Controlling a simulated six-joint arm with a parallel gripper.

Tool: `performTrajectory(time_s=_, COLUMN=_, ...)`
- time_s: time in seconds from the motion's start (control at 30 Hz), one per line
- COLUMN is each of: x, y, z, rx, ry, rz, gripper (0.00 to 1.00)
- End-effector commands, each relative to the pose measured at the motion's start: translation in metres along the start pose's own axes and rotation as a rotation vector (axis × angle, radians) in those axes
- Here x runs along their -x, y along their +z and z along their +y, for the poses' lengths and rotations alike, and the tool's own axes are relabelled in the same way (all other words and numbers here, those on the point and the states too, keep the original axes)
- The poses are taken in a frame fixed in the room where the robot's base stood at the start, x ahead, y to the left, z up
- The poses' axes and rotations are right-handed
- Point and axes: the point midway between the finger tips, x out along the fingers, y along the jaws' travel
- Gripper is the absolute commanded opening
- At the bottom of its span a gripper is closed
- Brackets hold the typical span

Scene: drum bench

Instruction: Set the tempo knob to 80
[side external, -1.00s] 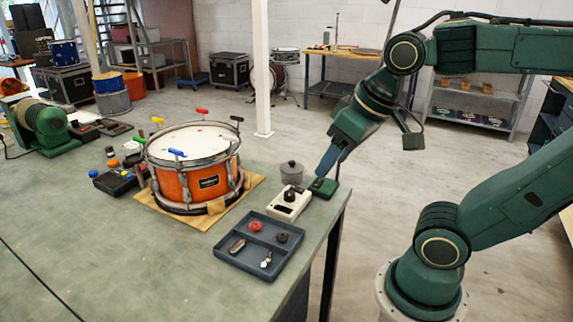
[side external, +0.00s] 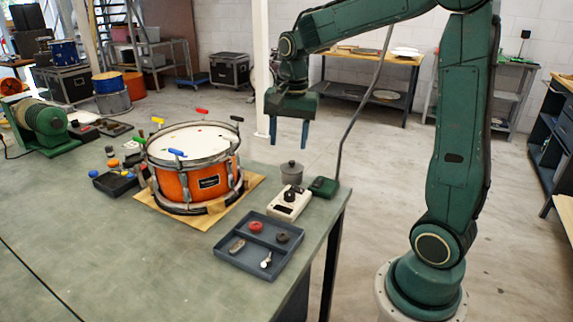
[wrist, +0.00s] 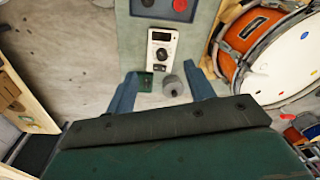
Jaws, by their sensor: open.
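The tempo box is a white unit (side external: 288,205) near the right edge of the bench, with a dark display and a round black knob (side external: 289,194) on top. In the wrist view the white unit (wrist: 152,40) lies beyond my fingers, and its knob (wrist: 162,56) shows between and past the fingertips. The knob's setting and the display are too small to read. My gripper (side external: 290,146) hangs open and empty, fingers down, in the air above and apart from the knob. Its two blue fingers also frame the wrist view (wrist: 160,72).
A grey lidded pot (side external: 291,173) and a small green box (side external: 323,187) stand close to the unit. A dark divided tray (side external: 228,256) with small parts lies in front. The orange drum (side external: 188,181) stands left on a wooden board.

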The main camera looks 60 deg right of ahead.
Motion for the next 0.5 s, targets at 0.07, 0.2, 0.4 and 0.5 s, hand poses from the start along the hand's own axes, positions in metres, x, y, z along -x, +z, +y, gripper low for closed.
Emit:
performTrajectory(time_s=0.07, x=-0.013, y=-0.016, z=-0.004, rx=-0.085, ry=0.028, rz=-0.017, gripper=0.53)
performTrajectory(time_s=0.2, x=-0.036, y=-0.04, z=-0.009, rx=-0.236, ry=0.07, rz=-0.039, gripper=0.53)
performTrajectory(time_s=0.4, x=-0.063, y=-0.066, z=-0.011, rx=-0.401, ry=0.12, rz=-0.06, gripper=0.53)
performTrajectory(time_s=0.5, x=-0.071, y=-0.073, z=-0.011, rx=-0.446, ry=0.133, rz=-0.065, gripper=0.53)
